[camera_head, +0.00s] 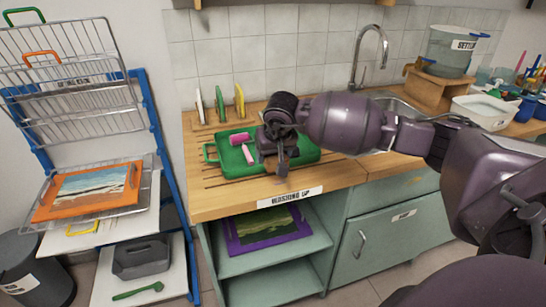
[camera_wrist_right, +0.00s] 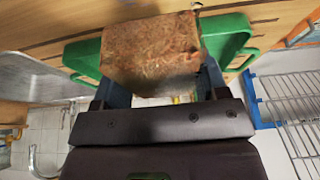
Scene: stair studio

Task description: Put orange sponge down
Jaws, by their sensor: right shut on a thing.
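The orange sponge is a rough brown-orange block (camera_wrist_right: 150,52) between the fingers of my right gripper (camera_wrist_right: 157,88) in the right wrist view. My right gripper (camera_head: 279,158) is shut on it. In the head view the gripper is over the right part of a green tray (camera_head: 307,152) on the wooden counter, and it mostly hides the sponge. The tray's green rim (camera_wrist_right: 236,32) shows behind the sponge in the right wrist view. I cannot tell whether the sponge touches the tray. My left gripper is not in view.
A pink roller (camera_head: 239,138) lies in the tray's left part. Upright boards (camera_head: 220,104) stand behind it. A sink and tap (camera_head: 368,45) are at the right, and a wire drying rack (camera_head: 75,60) stands left. Bare wooden counter (camera_head: 225,199) lies in front of the tray.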

